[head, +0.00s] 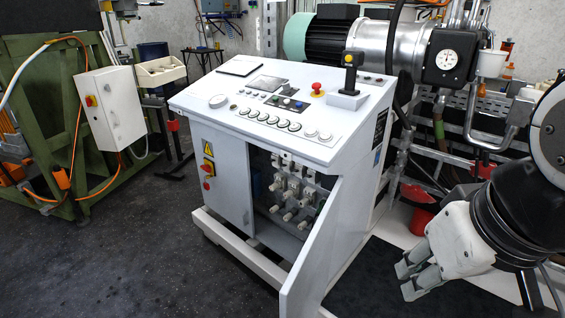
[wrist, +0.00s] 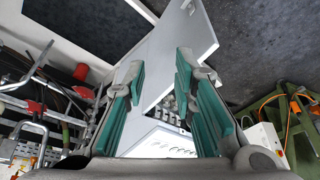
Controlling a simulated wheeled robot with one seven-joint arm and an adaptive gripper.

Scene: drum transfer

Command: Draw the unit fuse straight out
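The white control console (head: 270,110) stands in the middle of the head view with its lower compartment open. Inside are rows of pale fuses and holders (head: 291,190); I cannot tell which one is the unit fuse. In the wrist view the fuse rows (wrist: 172,106) show small and distant between my fingers, partly cut off by the door. My gripper (head: 407,279) is at the lower right of the head view, outside the cabinet and well apart from the fuses. Its green-padded fingers (wrist: 159,68) are spread, with nothing between them.
The open white cabinet door (head: 326,240) stands between my gripper and the fuses in the head view. A closed left panel (head: 222,175) carries a red-and-yellow switch. A joystick (head: 350,75) rises from the console top. Pipes and a motor (head: 330,38) are behind.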

